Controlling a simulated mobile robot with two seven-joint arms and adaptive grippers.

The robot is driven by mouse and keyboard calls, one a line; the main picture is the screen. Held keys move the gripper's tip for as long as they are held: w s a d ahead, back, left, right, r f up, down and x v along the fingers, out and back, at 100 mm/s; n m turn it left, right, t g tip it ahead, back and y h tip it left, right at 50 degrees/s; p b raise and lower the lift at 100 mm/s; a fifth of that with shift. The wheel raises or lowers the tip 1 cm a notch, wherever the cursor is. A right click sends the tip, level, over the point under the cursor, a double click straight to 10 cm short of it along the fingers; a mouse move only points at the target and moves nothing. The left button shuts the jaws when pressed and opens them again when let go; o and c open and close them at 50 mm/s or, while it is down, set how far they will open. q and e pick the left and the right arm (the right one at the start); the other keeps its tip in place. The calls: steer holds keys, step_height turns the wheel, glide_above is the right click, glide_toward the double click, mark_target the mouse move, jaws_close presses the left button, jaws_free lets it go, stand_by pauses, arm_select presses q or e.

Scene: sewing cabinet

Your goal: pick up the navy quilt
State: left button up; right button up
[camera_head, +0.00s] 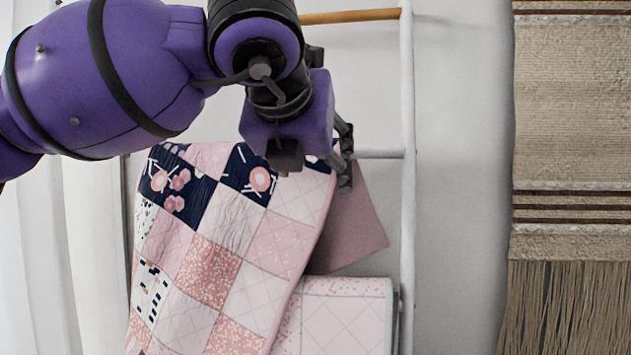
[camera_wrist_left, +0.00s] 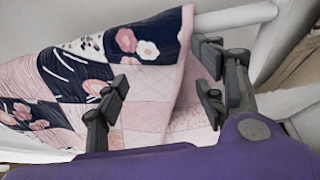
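The navy quilt (camera_head: 232,222), a patchwork of navy floral, pink and white squares, hangs over a rung of a white ladder rack. In the left wrist view the quilt (camera_wrist_left: 95,65) drapes over the white rung, its edge falling at the right. My left gripper (camera_head: 345,180) is at the quilt's upper right edge. In the left wrist view its fingers (camera_wrist_left: 165,92) are wide apart, with pink quilt cloth seen between and beyond them. Whether they touch the cloth cannot be told. The purple arm hides part of the rack above. My right gripper is not in view.
The white ladder rack (camera_head: 407,120) has a wooden rung (camera_head: 350,16) on top. A pale pink quilted cloth (camera_head: 345,318) hangs lower on it. A beige fringed wall hanging (camera_head: 570,110) is at the right. Bare wall lies between.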

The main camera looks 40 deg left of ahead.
arm_select(q)
steer(key=shift+o, duration=0.3)
steer(key=shift+w+a+f, duration=0.1)
steer(key=shift+w+f, duration=0.05)
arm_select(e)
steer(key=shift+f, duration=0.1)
arm_select(q)
jaws_close()
stand_by(0.5)
stand_by(0.6)
step_height(320, 180, up, 12)
steer(key=p, duration=0.5)
steer(key=shift+p, duration=0.3)
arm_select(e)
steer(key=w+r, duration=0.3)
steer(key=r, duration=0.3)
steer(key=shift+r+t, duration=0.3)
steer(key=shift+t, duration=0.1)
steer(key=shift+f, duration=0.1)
arm_select(q)
steer(key=c, duration=1.6)
jaws_free()
steer(key=o, duration=1.5)
